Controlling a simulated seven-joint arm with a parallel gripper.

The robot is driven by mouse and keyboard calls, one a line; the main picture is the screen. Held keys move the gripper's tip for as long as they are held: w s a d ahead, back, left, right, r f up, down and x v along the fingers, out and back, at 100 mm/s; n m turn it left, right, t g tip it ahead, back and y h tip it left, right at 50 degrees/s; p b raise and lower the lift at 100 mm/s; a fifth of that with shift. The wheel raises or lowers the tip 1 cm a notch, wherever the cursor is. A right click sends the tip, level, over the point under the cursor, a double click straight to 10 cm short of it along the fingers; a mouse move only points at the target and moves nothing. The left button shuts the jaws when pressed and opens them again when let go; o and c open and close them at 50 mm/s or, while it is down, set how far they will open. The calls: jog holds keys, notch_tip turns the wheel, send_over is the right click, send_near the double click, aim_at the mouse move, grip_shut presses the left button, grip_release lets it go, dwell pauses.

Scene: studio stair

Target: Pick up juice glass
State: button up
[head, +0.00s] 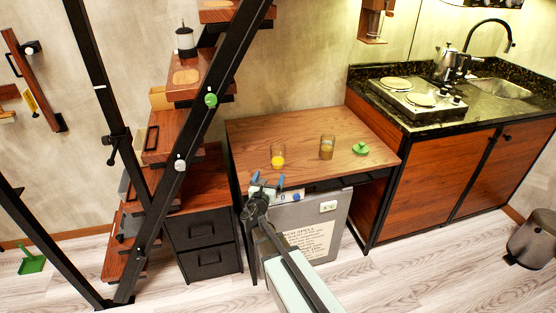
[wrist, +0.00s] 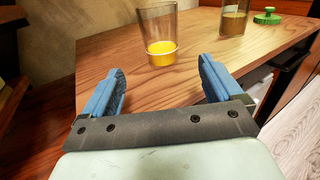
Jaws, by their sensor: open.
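The juice glass (head: 278,157) is a clear tumbler with orange-yellow juice at its bottom. It stands upright on the wooden table, near the left side of the top. In the wrist view the juice glass (wrist: 160,40) is ahead of my gripper (wrist: 161,88), beyond the fingertips and roughly centred between them. My gripper (head: 268,180) is at the table's front edge in the head view, with its blue fingers apart and nothing between them.
The wooden table (head: 240,135) also holds a second glass (head: 327,147) with brownish content and a green object (head: 361,148), both right of the juice glass. A staircase (head: 180,125) rises at left. A kitchen counter with a hob (head: 418,97) stands at right.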

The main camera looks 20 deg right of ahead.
aim_at(278, 157)
jog(key=x, duration=1.3)
jog(key=shift+w+d+f, duration=0.15)
jog(key=shift+w, duration=0.1)
jog(key=c, duration=1.3)
jog(key=shift+o, duration=0.2)
